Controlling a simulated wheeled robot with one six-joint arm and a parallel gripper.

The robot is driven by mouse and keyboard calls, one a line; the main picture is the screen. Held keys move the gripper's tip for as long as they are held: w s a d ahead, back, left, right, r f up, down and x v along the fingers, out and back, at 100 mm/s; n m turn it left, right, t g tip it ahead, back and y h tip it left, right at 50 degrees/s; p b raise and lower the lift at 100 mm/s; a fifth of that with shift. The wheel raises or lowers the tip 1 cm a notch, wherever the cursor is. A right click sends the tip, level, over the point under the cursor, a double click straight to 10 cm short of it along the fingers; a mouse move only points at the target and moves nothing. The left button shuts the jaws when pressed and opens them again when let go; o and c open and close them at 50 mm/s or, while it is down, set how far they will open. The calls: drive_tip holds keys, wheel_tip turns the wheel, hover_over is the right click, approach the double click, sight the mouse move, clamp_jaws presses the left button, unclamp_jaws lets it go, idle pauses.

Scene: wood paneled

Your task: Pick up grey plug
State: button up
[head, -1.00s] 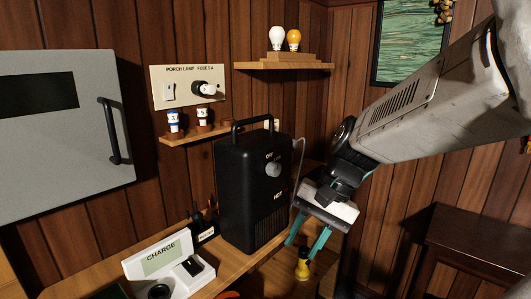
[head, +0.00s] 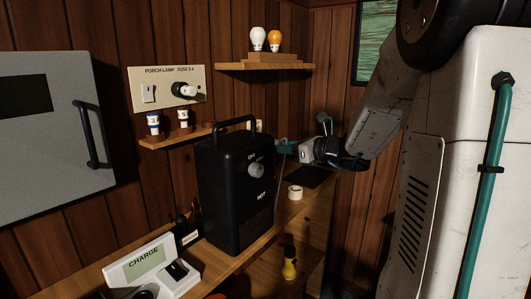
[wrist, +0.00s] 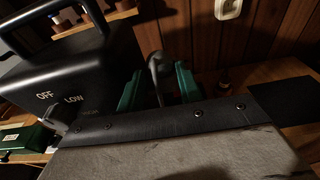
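A grey cord with a thicker grey end, which looks like the grey plug (wrist: 155,64), stands between my fingers in the wrist view. In the head view a grey cord (head: 277,190) runs down the right side of the black heater (head: 235,200); the plug itself is hard to make out there. My gripper (head: 285,147) is just right of the heater's upper part. In the wrist view my gripper (wrist: 158,88) has its two green fingers apart on either side of the grey piece, with a gap visible. Contact cannot be told.
A white wall socket (wrist: 228,8) is on the paneling, partly hidden behind the heater in the head view. A white tape roll (head: 295,192) lies on the bench (head: 305,222). A yellow and black object (head: 290,263) stands below. A charger (head: 155,268) is at the front left.

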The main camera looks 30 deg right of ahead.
drive_tip(key=x, duration=0.4)
drive_tip(key=shift+w+f, duration=0.1)
drive_tip(key=c, duration=0.7)
wheel_tip(320, 180, up, 10)
